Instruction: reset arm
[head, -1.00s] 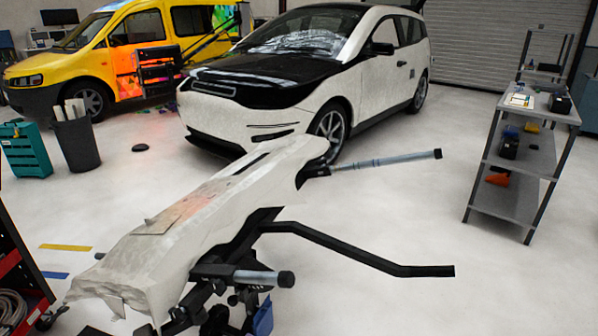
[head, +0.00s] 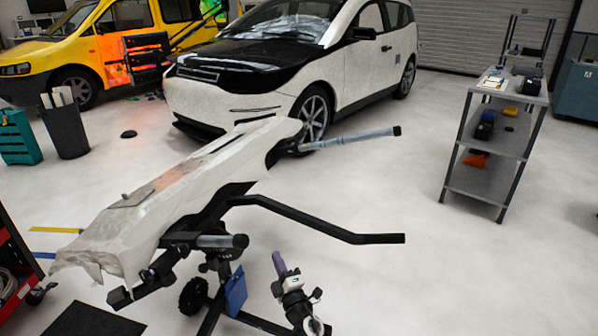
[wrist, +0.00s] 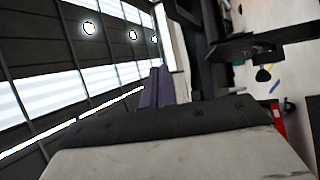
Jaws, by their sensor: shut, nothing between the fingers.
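My gripper (head: 278,262) shows at the bottom middle of the head view, with purple fingers pointing up. In the wrist view its purple fingers (wrist: 157,87) stand together, shut with nothing between them. My arm rises from the bottom edge, in free space to the right of the stand that holds a white-wrapped bumper (head: 165,195). The gripper appears apart from the stand's black bar (head: 310,222). The wrist view is tilted on its side, with bright ceiling lights at the left.
A white car (head: 290,65) and a yellow van (head: 75,55) stand behind. A grey shelf cart (head: 490,182) with small items is at the right. A red tool cart (head: 12,270) is at the left edge. The floor between the stand and the shelf cart is clear.

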